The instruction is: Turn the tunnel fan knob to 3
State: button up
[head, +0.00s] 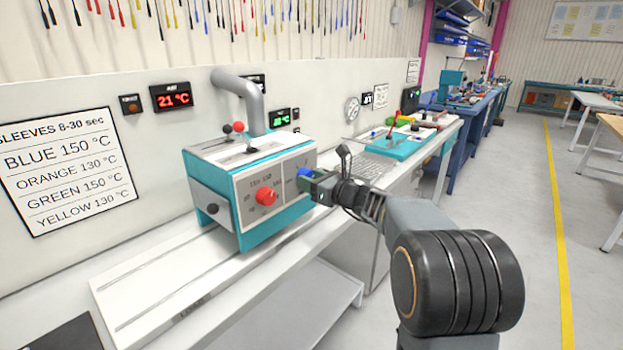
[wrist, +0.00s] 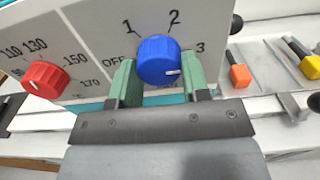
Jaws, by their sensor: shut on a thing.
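The tunnel fan knob is blue (wrist: 158,58) and sits on the pale front panel of the tunnel machine (head: 290,165). Around it are the labels OFF, 1, 2 and 3. Its white mark is on the right side, pointing right and a little below the label 3 (wrist: 201,47). My gripper (wrist: 161,78) has one green finger on each side of the knob and is shut on it. In the head view the knob (head: 304,172) is partly hidden by my gripper (head: 310,180).
A red knob (wrist: 45,79) with temperature numbers sits left of the blue one; it shows in the head view too (head: 266,196).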

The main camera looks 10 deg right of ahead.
jog(key=shift+r, duration=0.1)
jog(key=o, duration=0.9)
jog(key=v, duration=1.3)
jog(key=shift+s+d, duration=0.25)
jog(key=shift+s, duration=0.05)
